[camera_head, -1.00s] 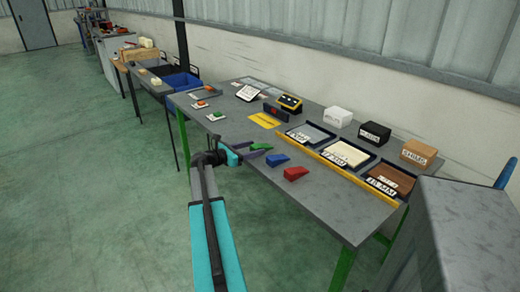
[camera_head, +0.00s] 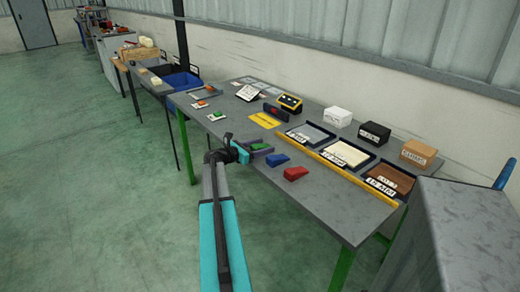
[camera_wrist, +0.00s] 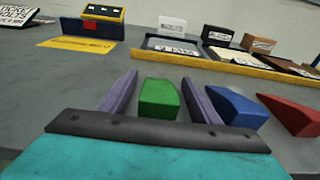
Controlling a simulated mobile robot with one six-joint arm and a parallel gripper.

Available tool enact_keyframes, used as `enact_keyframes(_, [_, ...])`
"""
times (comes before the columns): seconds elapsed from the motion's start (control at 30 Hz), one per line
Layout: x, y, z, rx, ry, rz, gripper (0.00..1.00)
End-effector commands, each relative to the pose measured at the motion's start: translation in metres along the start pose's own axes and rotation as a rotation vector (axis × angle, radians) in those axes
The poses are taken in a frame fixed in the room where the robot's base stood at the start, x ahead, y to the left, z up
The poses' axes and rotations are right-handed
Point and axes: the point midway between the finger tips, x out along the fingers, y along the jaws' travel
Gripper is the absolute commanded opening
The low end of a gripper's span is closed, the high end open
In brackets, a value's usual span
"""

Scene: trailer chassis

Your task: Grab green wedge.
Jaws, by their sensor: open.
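The green wedge (camera_wrist: 159,98) lies on the grey table between the two purple fingers of my gripper (camera_wrist: 160,98) in the wrist view. The fingers are open, with a gap visible on the left side; the right finger is close to the wedge's right side. In the head view the green wedge (camera_head: 257,147) shows small beside my gripper (camera_head: 259,151). A blue wedge (camera_wrist: 230,104) lies just right of the right finger. A red wedge (camera_wrist: 288,115) lies farther right.
A yellow strip (camera_head: 343,174) runs along the table in front of several trays, including a brown one (camera_head: 392,173). A yellow sheet (camera_wrist: 78,45) lies beyond the gripper on the left. White, black and brown boxes stand at the back. The table's front edge is near my arm.

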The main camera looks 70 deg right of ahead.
Motion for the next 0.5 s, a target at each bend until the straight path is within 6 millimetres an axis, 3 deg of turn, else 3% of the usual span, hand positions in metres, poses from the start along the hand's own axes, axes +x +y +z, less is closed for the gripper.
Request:
enact_keyframes(0.37, [-0.0003,0.0,0.0,0.0,0.0,0.0,0.57])
enact_keyframes(0.5, [-0.0003,0.0,0.0,0.0,0.0,0.0,0.35])
